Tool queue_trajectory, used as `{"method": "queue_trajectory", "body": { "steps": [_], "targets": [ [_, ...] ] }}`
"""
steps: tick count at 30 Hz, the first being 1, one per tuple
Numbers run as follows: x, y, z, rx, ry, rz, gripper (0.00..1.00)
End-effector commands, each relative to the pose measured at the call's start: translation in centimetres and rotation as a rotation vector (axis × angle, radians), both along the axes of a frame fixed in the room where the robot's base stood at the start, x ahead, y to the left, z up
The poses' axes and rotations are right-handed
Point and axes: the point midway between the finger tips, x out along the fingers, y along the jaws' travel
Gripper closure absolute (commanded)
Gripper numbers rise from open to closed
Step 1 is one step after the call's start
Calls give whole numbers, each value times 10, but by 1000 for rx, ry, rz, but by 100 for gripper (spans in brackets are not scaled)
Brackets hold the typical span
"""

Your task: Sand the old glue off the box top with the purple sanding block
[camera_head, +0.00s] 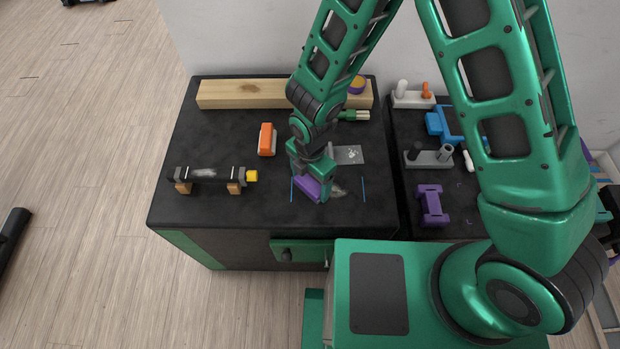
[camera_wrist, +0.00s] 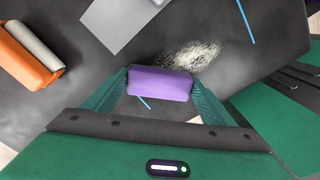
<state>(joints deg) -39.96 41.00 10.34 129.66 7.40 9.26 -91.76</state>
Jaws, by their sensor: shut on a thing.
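The purple sanding block (camera_head: 307,189) is between the fingers of my gripper (camera_head: 314,182), which is shut on it and points down over the black box top (camera_head: 240,218). The wrist view shows the block (camera_wrist: 160,83) held crosswise between both green fingers. Whether its underside touches the top I cannot tell. The old glue (camera_wrist: 192,55) is a pale speckled patch just beyond the block, to its upper right in the wrist view. In the head view the patch (camera_head: 338,189) is partly hidden by my gripper. Thin blue lines (camera_head: 363,190) flank the area.
A grey plate with white marks (camera_head: 350,155) lies behind the gripper. An orange block with a grey side (camera_head: 267,139) stands to the left. A dark bar on wooden supports (camera_head: 207,174) is farther left. A wooden beam (camera_head: 240,94) lies along the back. The front left is clear.

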Motion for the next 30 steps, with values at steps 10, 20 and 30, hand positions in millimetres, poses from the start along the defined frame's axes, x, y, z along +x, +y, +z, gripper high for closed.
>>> {"method": "queue_trajectory", "body": {
  "steps": [10,20,30],
  "targets": [
    [4,0,1,0,0,0,50],
    [3,0,0,0,0,0,50],
    [5,-8,1,1,-1,-1,50]
  ]
}}
